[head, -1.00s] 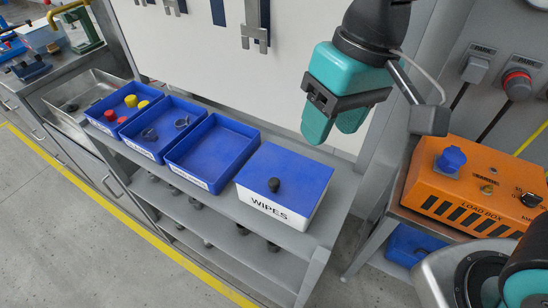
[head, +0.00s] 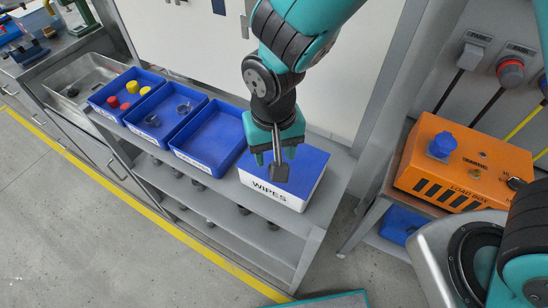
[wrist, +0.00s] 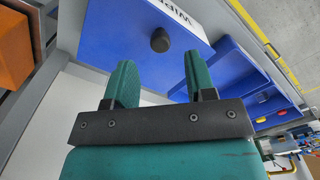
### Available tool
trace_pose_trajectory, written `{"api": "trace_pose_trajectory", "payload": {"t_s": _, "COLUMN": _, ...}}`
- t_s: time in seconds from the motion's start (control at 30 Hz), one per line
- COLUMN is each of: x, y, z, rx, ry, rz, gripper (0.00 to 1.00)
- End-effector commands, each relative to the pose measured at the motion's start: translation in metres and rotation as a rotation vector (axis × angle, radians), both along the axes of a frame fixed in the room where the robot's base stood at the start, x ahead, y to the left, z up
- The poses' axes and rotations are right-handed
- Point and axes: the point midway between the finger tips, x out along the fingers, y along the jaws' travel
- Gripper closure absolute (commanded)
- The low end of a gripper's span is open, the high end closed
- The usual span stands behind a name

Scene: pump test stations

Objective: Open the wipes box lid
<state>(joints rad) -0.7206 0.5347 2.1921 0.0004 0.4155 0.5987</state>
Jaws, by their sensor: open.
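The wipes box (head: 268,190) is white with a blue lid (head: 308,160) and stands at the right end of the grey bench shelf. The lid lies flat on the box. In the head view my gripper hides the lid's middle. In the wrist view the lid (wrist: 165,20) carries a round black knob (wrist: 160,39), upside down relative to the head view. My gripper (head: 275,160) points down above the box. In the wrist view its two teal fingers (wrist: 156,82) are apart and empty, with the knob beyond the tips, roughly between them. No contact shows.
Blue trays stand left of the box; the nearest tray (head: 208,142) is empty, others hold rings and red and yellow caps. A white panel (head: 180,50) rises behind. An orange load box (head: 465,160) stands on a separate stand at right.

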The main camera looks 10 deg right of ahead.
Motion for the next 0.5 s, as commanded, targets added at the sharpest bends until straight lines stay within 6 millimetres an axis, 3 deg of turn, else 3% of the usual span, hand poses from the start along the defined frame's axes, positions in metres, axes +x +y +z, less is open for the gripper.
{"api": "trace_pose_trajectory", "payload": {"t_s": 0.2, "x": -0.001, "y": 0.0, "z": -0.032, "rx": -0.002, "ry": 0.003, "rz": 0.001, "gripper": 0.5}}
{"api": "trace_pose_trajectory", "payload": {"t_s": 0.5, "x": 0.0, "y": 0.001, "z": -0.042, "rx": 0.001, "ry": -0.001, "rz": 0.001, "gripper": 0.5}}
